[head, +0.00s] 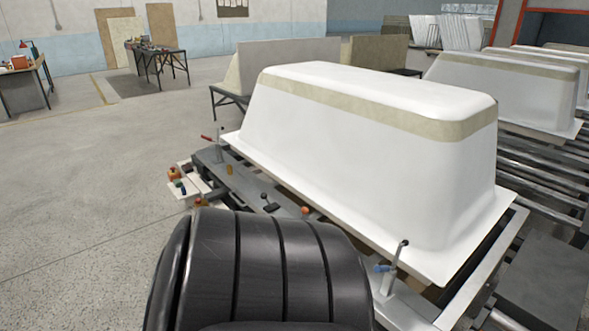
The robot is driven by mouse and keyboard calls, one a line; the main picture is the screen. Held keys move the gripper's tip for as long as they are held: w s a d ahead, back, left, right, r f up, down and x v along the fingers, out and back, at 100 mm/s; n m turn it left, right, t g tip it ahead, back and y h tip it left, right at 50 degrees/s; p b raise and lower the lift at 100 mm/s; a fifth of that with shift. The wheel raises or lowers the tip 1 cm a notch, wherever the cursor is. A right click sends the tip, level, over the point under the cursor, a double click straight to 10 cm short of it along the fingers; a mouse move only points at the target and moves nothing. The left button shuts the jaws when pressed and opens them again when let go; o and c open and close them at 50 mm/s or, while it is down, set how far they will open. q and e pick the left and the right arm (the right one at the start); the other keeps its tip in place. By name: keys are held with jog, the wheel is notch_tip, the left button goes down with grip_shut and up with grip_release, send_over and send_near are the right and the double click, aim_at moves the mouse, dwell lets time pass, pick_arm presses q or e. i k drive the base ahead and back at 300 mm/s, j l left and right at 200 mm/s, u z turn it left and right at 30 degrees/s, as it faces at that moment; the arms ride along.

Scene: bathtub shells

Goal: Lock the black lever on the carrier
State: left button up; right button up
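A white bathtub shell (370,150) sits upside down on the carrier (240,183). A small lever with a black handle (267,203) stands on the carrier's near side, partway along; I cannot tell whether it is locked. A clamp with a red handle (209,138) is at the carrier's far left corner. A clamp with a blue handle (383,268) and a dark tip is at the near right corner. Neither of my grippers is in view. A large black ribbed part, probably mine, hides the carrier's lower near side.
More white shells (510,90) stand on roller tracks (545,170) at the right. A small side shelf with red and coloured items (182,184) juts out left of the carrier. Open concrete floor (80,200) lies to the left. Work tables (160,55) stand farther back.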

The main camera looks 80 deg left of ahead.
aim_at(264, 196)
jog(key=u, duration=2.9)
jog(key=i+u, duration=0.2)
jog(key=i, duration=0.75)
jog(key=i+l+u, duration=0.2)
jog(key=i, duration=0.75)
jog(key=j, duration=0.1)
